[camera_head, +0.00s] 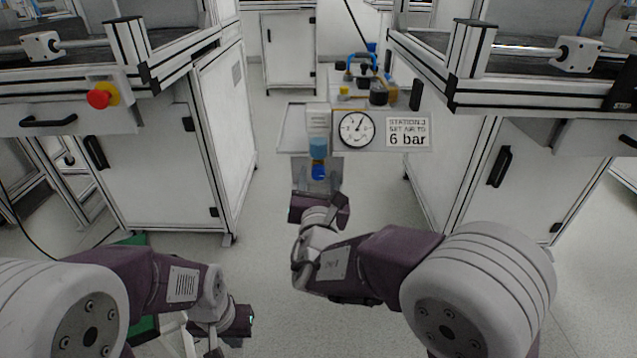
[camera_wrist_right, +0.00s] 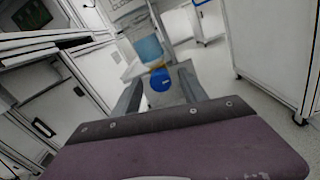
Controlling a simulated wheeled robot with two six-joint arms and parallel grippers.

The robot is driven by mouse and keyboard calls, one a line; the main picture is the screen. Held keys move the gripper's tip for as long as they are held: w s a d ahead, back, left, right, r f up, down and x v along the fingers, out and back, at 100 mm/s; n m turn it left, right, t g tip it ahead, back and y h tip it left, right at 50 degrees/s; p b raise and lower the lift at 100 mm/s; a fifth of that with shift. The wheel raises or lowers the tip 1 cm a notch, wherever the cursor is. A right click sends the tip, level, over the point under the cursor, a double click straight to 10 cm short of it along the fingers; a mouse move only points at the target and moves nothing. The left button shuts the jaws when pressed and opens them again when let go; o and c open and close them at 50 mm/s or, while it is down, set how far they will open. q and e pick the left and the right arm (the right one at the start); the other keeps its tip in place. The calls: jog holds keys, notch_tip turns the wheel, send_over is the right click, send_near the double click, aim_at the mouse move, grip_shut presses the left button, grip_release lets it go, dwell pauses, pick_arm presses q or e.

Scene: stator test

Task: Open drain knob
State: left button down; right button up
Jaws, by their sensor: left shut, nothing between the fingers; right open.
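The drain knob (camera_head: 319,172) is blue and hangs below the blue-tinted filter bowl (camera_head: 318,147) at the front of the station. In the right wrist view the knob (camera_wrist_right: 160,80) shows in the gap between the fingers, below the bowl (camera_wrist_right: 149,50). My right gripper (camera_head: 317,172) is open, with one finger on each side of the knob. I cannot tell whether either finger touches it. My left gripper (camera_head: 240,322) is low at the left, away from the knob, shut and empty; its fingertips are hard to make out.
A round gauge (camera_head: 356,129) and a "6 bar" sign (camera_head: 408,131) are right of the bowl. Fittings with a blue hose (camera_head: 362,60) sit behind. White cabinets with rails flank both sides; a red emergency button (camera_head: 98,99) is at left. The floor between is clear.

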jog(key=shift+c, duration=0.2)
grip_shut()
